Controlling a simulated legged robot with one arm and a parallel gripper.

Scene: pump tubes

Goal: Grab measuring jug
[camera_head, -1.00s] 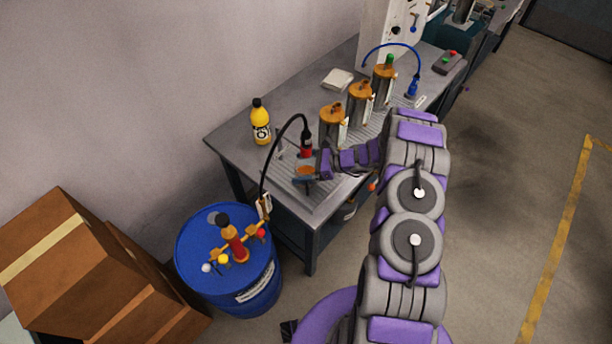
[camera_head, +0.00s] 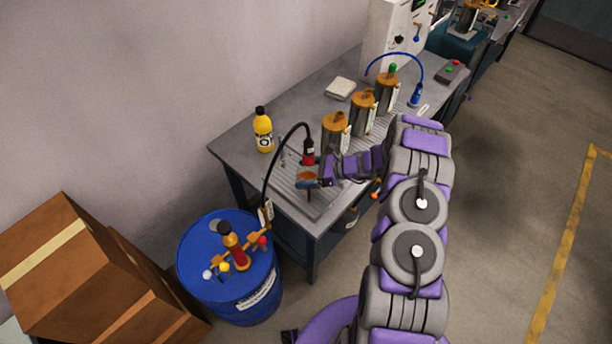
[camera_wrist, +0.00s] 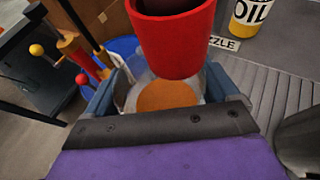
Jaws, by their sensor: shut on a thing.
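The measuring jug (camera_wrist: 141,84) is pale, with orange contents inside. In the wrist view it sits between the two blue-grey fingers of my gripper (camera_wrist: 160,92), which is shut on it. In the head view my gripper (camera_head: 308,182) is at the near left corner of the workbench, and the jug shows only as a small orange patch (camera_head: 305,180). A red nozzle (camera_wrist: 176,42) hides part of the jug in the wrist view. I cannot tell whether the jug touches the bench.
The red nozzle hangs on a black hose (camera_head: 272,165) close behind my gripper. A yellow oil bottle (camera_head: 263,132) stands farther back on the workbench (camera_head: 238,140). Orange-topped cylinders (camera_head: 336,124) stand to the right. A blue drum (camera_head: 205,255) with a pump stands front left.

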